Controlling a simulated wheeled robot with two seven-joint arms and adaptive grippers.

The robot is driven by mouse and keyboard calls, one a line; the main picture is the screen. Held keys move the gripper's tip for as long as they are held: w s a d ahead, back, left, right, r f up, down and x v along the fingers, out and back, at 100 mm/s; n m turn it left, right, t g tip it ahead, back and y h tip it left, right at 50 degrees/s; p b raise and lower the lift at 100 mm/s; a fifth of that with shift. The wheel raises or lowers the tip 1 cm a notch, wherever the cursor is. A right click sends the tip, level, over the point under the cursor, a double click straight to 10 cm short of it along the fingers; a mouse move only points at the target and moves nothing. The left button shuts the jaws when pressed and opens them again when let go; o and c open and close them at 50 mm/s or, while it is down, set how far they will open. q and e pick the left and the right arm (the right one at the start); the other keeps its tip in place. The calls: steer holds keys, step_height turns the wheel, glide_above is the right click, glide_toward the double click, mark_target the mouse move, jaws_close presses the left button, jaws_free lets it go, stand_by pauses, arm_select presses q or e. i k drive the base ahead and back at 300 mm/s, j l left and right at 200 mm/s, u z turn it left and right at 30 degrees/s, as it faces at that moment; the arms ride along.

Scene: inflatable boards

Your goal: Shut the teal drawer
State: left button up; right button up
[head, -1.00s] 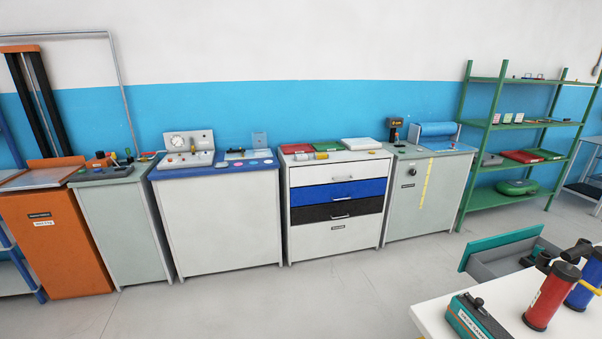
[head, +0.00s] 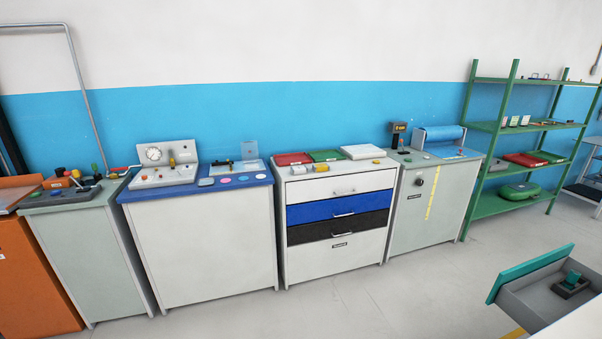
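The teal drawer (head: 530,272) is at the lower right of the head view. It has a teal front panel and a grey tray behind it. A small dark and teal object (head: 571,284) sits inside the tray. Neither of my grippers shows in the head view.
A drawer cabinet (head: 340,254) with white, blue and black fronts stands against the wall. A blue-topped cabinet (head: 205,245), a grey-green cabinet (head: 437,205) and a green shelf (head: 520,205) flank it. The grey floor (head: 400,305) before them is clear.

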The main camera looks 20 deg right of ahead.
mark_target(532, 292)
steer(key=i+j+z, duration=0.1)
steer(key=i+z, duration=0.15)
steer(key=i, duration=0.55)
steer(key=i+z, duration=0.3)
steer(key=z, duration=0.15)
steer(key=i+j+z, duration=0.15)
steer(key=i+z, duration=0.45)
steer(key=z, duration=0.25)
steer(key=i+j+z, duration=0.1)
steer(key=z, duration=0.35)
steer(key=i+j+z, duration=0.2)
steer(key=z, duration=0.25)
steer(key=i+j+z, duration=0.15)
steer(key=z, duration=0.3)
steer(key=i+j+z, duration=0.3)
steer(key=j+z, duration=0.3)
steer(key=i+j, duration=0.05)
steer(key=j, duration=0.05)
